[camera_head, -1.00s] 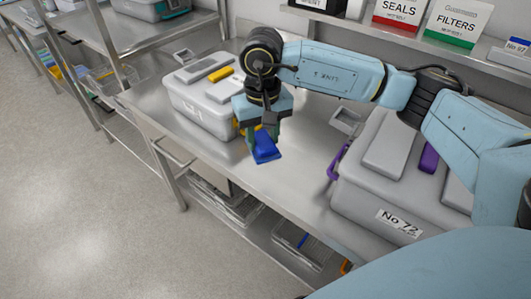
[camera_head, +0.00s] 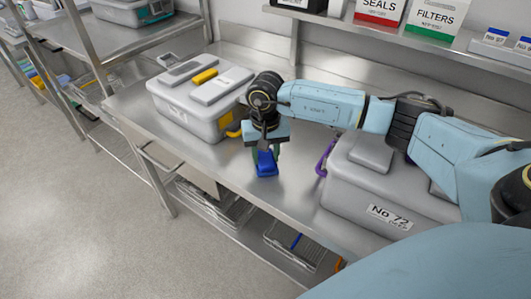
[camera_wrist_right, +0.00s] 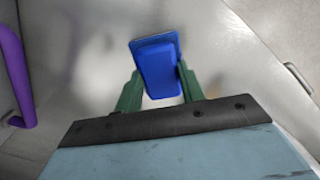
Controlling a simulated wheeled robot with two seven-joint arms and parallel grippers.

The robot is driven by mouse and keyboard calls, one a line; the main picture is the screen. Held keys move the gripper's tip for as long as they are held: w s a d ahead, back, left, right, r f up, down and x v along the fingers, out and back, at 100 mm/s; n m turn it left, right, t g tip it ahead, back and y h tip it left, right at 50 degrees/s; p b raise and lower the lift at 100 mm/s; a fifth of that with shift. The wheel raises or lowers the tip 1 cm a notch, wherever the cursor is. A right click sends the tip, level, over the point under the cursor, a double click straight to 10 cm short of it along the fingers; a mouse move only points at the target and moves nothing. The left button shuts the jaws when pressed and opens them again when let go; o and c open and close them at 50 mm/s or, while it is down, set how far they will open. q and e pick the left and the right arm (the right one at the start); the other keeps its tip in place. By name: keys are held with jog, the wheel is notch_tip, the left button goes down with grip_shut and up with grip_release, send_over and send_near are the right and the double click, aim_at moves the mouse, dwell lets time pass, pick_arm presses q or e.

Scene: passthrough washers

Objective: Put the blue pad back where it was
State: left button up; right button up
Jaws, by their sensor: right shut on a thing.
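The blue pad (camera_head: 266,164) is held in my right gripper (camera_head: 265,150), above the steel counter between the two grey cases. In the right wrist view the blue pad (camera_wrist_right: 158,68) sits between the green fingers of my right gripper (camera_wrist_right: 158,88), which are shut on it. The pad looks tilted in that view. I cannot tell how high it is above the counter. My left gripper is not in view.
A grey case with a yellow handle (camera_head: 201,100) stands left on the steel counter (camera_head: 295,195). A grey case labelled No 72 (camera_head: 350,205) with a purple handle (camera_head: 325,158) stands right. A shelf with SEALS and FILTERS boxes (camera_head: 435,17) runs behind.

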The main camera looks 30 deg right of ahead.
aim_at(266, 157)
jog(key=o, duration=0.6)
jog(key=shift+f, duration=0.15)
jog(key=o, duration=0.4)
jog(key=shift+o, duration=0.2)
jog(key=shift+r, duration=0.2)
notch_tip(266, 157, up, 12)
